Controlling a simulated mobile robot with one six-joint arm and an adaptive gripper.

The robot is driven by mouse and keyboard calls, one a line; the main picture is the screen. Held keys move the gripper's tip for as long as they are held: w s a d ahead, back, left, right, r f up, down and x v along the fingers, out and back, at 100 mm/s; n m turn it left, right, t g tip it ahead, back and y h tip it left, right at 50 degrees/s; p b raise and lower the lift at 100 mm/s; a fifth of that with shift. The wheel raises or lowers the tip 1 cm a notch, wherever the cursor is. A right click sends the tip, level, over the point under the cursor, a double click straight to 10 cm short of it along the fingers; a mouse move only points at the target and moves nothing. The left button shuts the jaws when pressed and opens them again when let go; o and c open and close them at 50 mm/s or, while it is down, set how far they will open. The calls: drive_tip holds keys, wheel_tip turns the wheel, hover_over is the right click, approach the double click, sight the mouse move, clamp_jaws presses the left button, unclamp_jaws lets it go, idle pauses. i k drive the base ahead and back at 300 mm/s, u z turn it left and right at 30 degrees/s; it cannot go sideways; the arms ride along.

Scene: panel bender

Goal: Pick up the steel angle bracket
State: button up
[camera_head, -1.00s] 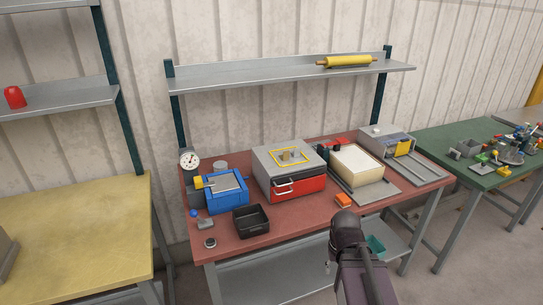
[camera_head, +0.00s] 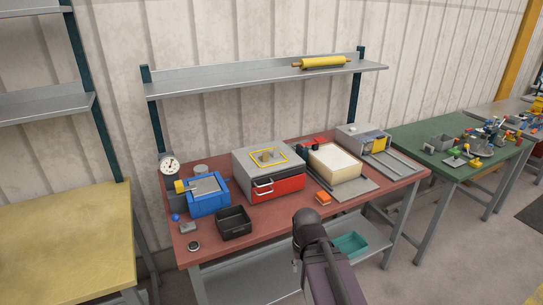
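A small grey metal piece (camera_head: 268,156) sits inside a yellow square outline on top of the grey and red box (camera_head: 277,186). It may be the steel angle bracket, but it is too small to be sure of its shape. The box stands mid-bench on the red-brown bench top (camera_head: 268,217). My dark arm shows at the bottom centre, in front of the bench's front edge. My gripper cannot be made out, and nothing held shows.
A black tray (camera_head: 234,223), a blue vise-like device (camera_head: 207,194) and a dial gauge (camera_head: 169,165) stand at left. A cream-topped unit (camera_head: 334,161) and an orange block (camera_head: 323,198) are at right. A shelf (camera_head: 250,80) overhangs the bench's back. A teal bin (camera_head: 350,244) is below.

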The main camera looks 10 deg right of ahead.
sight(276, 154)
drive_tip(key=z, duration=0.05)
drive_tip(key=i, duration=1)
drive_tip(key=u, duration=0.05)
